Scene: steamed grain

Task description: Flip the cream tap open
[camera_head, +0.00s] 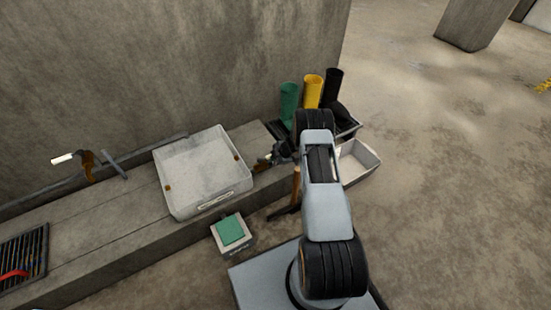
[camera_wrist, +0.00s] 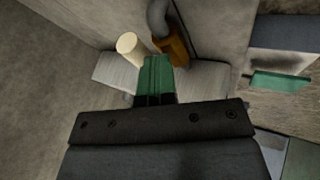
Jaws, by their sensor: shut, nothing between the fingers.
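In the head view a tap with a cream handle (camera_head: 62,158) and a brown body (camera_head: 87,165) is by the wall at the left. My gripper (camera_head: 268,161) is far to its right, near the right rim of the white basin. A small brown piece shows close to the gripper there. In the wrist view my green fingertips (camera_wrist: 154,66) are together and empty. Just beyond them are a cream round-ended piece (camera_wrist: 127,43), a brown block (camera_wrist: 174,50) and a grey bent pipe (camera_wrist: 158,17). I cannot tell whether the fingertips touch any of these.
The white basin (camera_head: 205,140) sits on the concrete bench (camera_head: 95,222). A green-topped box (camera_head: 230,230) stands in front. Green (camera_head: 289,104), yellow (camera_head: 312,91) and black (camera_head: 333,88) cylinders and a white tray (camera_head: 358,160) are at the right. A dark grate (camera_head: 24,252) lies far left.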

